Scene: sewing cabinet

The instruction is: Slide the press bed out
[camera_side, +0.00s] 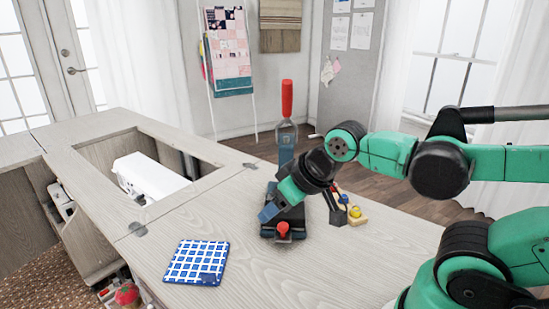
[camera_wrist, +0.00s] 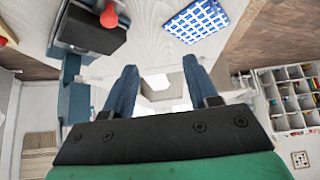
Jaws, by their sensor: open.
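The press stands on the cabinet top, with a blue upright (camera_side: 286,148) and a tall red lever handle (camera_side: 287,98) pointing up. Its dark press bed (camera_side: 270,229) lies low at the front, with a red knob (camera_side: 283,229) on the near side. In the wrist view the black bed (camera_wrist: 88,28) and red knob (camera_wrist: 108,15) are at the upper left, outside the fingers. My gripper (camera_wrist: 160,70) is open, with nothing between its blue fingers. In the side view it hangs over the press and hides part of it. Contact with the press cannot be told.
A blue-and-white checked cloth (camera_side: 196,263) lies left of the press. A wooden block with coloured pieces (camera_side: 355,218) sits to its right. A white machine (camera_side: 148,178) lies in the cabinet opening. The tabletop (camera_side: 345,270) in front is clear.

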